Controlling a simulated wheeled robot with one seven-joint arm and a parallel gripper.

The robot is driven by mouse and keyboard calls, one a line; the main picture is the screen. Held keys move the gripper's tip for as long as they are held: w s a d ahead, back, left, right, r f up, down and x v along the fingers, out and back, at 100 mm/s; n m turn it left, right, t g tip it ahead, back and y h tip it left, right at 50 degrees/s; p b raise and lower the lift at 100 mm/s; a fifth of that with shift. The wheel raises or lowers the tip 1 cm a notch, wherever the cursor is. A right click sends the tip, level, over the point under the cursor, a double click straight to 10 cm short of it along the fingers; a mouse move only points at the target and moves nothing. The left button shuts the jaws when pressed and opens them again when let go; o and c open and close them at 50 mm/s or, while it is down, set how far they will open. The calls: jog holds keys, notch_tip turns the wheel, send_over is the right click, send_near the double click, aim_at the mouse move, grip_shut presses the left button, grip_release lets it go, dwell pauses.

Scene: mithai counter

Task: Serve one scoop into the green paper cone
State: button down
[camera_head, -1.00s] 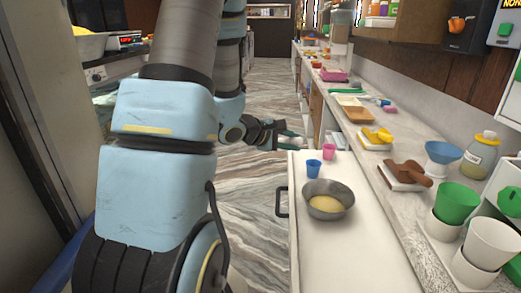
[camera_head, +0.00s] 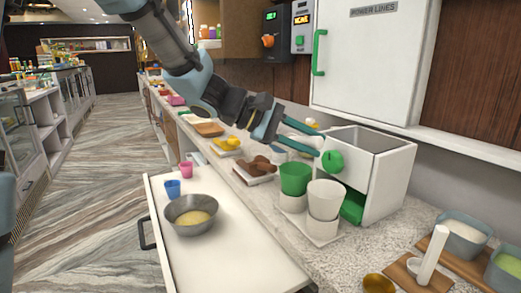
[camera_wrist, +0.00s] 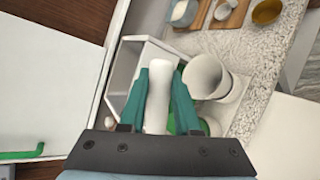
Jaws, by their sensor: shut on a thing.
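The green cone (camera_head: 296,178) stands upright in a white holder on the counter, left of a white cup (camera_head: 327,194). My gripper (camera_head: 316,140) is above and behind them, in front of a white open-topped box with a green knob (camera_head: 333,161). In the wrist view the teal fingers (camera_wrist: 160,90) are shut on a white cylindrical piece (camera_wrist: 158,92); its far end is unclear. The white cup (camera_wrist: 208,76) is right of the fingers there, with green partly showing below it. A metal bowl (camera_head: 187,219) of yellow food sits on the white surface at left.
Blue (camera_head: 173,189) and pink (camera_head: 186,169) cups stand behind the bowl. A white upright handle (camera_head: 432,257) on a wooden board and food tubs (camera_head: 463,236) are at front right. A white cabinet (camera_head: 370,60) hangs above the box.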

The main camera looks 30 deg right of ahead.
jog(key=shift+s+d+f+g+y+b, duration=0.65)
jog(key=shift+s+f+g, duration=0.55)
jog(key=shift+s, duration=1.5)
jog(key=w+d+r+n+g+h+p, duration=0.1)
jog(key=w+r+n+g+h+p, duration=0.3)
jog(key=w+r+n+p, duration=0.3)
jog(key=w+n+g+p, duration=0.1)
jog(key=p, duration=0.4)
jog(key=shift+w+d+r+g+h, duration=0.15)
jog(key=shift+w+r+g+h, duration=0.05)
jog(key=shift+r+g+h, duration=0.15)
